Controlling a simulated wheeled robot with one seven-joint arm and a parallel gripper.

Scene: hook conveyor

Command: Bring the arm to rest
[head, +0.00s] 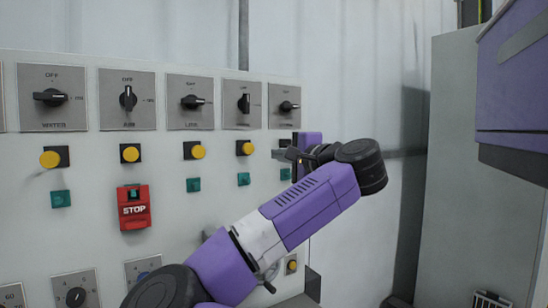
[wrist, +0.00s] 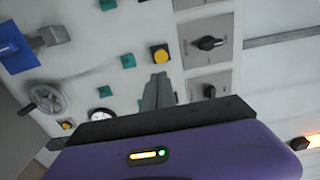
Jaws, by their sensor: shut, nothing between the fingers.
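My purple arm (head: 305,205) reaches up and right across the front of a white control panel (head: 90,230). My gripper (head: 281,153) is at the panel's right side, below the rightmost rotary switch (head: 288,106). In the wrist view its grey fingers (wrist: 157,90) are together and empty, pointing toward the panel just below a yellow button (wrist: 160,54). I cannot tell whether the fingertips touch the panel.
The panel carries a row of rotary switches (head: 127,97), yellow buttons (head: 130,153), green lamps (head: 193,185) and a red STOP box (head: 134,207). A handwheel (wrist: 46,98) shows in the wrist view. A grey cabinet (head: 460,200) stands at right.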

